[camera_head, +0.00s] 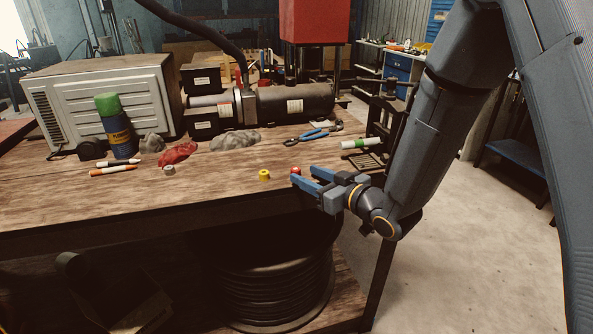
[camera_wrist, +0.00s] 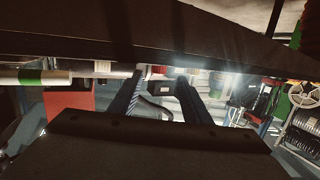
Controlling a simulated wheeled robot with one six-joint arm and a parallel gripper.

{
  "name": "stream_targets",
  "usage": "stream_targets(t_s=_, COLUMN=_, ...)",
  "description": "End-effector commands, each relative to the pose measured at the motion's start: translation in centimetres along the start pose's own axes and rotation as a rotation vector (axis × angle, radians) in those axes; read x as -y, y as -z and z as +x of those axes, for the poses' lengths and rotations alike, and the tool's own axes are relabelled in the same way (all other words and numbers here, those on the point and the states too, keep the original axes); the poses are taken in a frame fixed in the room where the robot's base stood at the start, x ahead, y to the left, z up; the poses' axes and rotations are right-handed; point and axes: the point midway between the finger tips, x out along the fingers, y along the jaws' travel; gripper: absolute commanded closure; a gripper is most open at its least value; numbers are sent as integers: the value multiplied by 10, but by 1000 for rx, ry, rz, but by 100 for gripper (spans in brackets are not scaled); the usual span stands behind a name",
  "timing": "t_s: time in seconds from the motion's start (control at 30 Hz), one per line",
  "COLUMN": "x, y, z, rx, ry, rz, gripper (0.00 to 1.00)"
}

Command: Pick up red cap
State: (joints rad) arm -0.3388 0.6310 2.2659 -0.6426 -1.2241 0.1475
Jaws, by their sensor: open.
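The red cap (camera_head: 295,170) is a small red piece near the front edge of the wooden workbench (camera_head: 215,187), right of the yellow cap (camera_head: 264,175). My gripper (camera_head: 302,175) is open at the bench's front right edge, its fingers pointing left, with the red cap close by its fingertips. In the wrist view, a small reddish piece (camera_wrist: 158,69), likely the red cap, shows between the tips of my open fingers (camera_wrist: 158,76). I see no contact, and the exact gap cannot be told.
A grey cap (camera_head: 169,170), a red cloth (camera_head: 177,153) and markers (camera_head: 113,170) lie further left. Blue-handled pliers (camera_head: 308,137) and a green-and-white marker (camera_head: 361,144) lie behind my gripper. The crimping machine (camera_head: 290,104) stands at the back.

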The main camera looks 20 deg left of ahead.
Motion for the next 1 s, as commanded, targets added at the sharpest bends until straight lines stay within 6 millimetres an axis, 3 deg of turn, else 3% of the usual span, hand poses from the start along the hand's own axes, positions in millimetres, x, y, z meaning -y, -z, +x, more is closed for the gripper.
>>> stream_targets(t_s=0.5, x=-2, y=0, z=59, rx=2, ry=-1, rz=1, gripper=56)
stream_targets(t_s=0.8, x=-3, y=-1, z=63, rx=2, ry=-3, rz=1, gripper=56)
stream_targets(t_s=1.0, x=-3, y=-1, z=63, rx=2, ry=-3, rz=0, gripper=90)
